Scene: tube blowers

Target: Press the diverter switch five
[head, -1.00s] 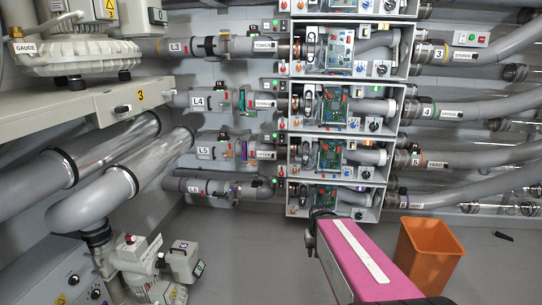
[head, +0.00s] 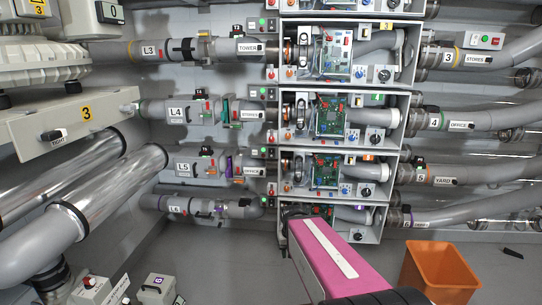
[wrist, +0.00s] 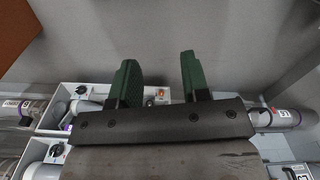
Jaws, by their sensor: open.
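The row-five diverter box (head: 394,180) is the third box down in the grey stack in the head view. It holds a green circuit board, a blue knob (head: 345,188) and a black dial (head: 366,191). Small red and white controls (head: 285,188) sit at its left edge. I cannot tell which of these is switch five. A pipe label reading 5 (head: 420,176) is at its right. In the wrist view my gripper (wrist: 158,58) is open, two green fingers apart with nothing between them.
An orange bin (head: 440,278) stands on the floor to the right of my arm. Grey pipes run on both sides of the stack. Large clear tubes (head: 60,190) and a small machine (head: 158,288) are at the left. Grey floor is open between the left machine and my arm.

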